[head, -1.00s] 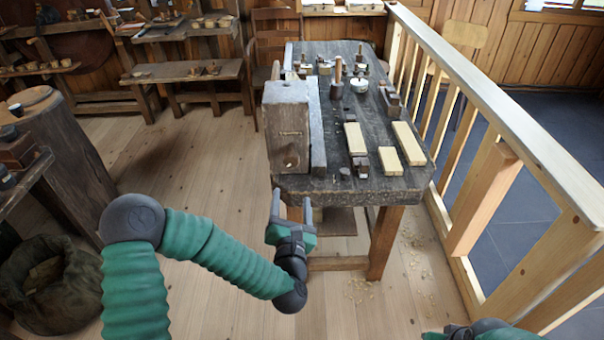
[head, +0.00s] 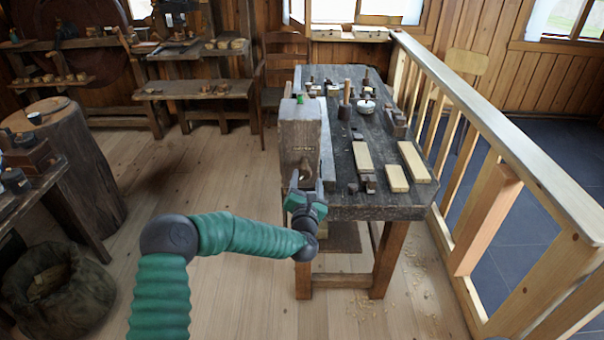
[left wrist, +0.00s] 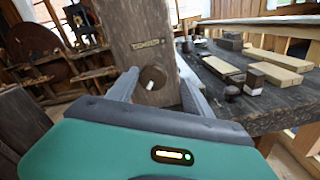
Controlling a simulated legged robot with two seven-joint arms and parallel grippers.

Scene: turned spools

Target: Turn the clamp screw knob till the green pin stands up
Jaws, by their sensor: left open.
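A tall wooden clamp block (head: 299,135) stands at the near left end of the dark workbench. A small green pin (head: 300,98) shows at the block's top. The round wooden knob (left wrist: 153,77) is low on the block's near face. My left gripper (head: 307,184) is open in front of this face. In the left wrist view, its grey fingers (left wrist: 157,88) stand to either side of the knob, with a gap on each side. I cannot tell how deep the fingers reach.
The workbench (head: 375,206) carries pale wood strips (head: 363,156), a small dark block (left wrist: 254,80) and several tools. A wooden railing (head: 490,160) runs along its right side. A tree stump (head: 75,160) stands at left. The floor between is open.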

